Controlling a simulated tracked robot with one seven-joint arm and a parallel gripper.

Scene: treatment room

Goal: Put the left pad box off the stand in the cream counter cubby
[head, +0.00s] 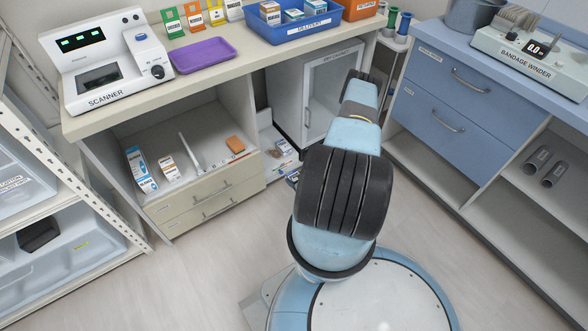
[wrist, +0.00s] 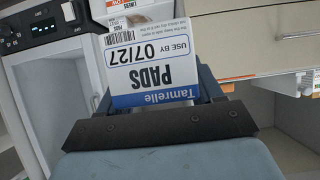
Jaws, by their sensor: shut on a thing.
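In the wrist view my gripper (wrist: 155,98) is shut on a white and blue pad box (wrist: 150,62). Its label reads "Tamrelle PADS", use by 07/27, upside down in the picture. In the head view my arm hides the gripper and the held box. The cream counter cubby (head: 212,136) is open at the front, below the scanner and above two drawers. Inside it, a blue and white box (head: 141,168) and a white and orange box (head: 168,168) stand left of a thin upright divider (head: 190,151). An orange box (head: 235,145) lies to the right. I cannot make out the stand.
The scanner (head: 103,64), a purple tray (head: 203,55) and a blue delivery bin (head: 292,27) stand on the cream counter. A glass-door cabinet (head: 330,90) is under its right part. A blue drawer unit (head: 450,100) is at right. Shelving with clear bins (head: 70,250) is at left.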

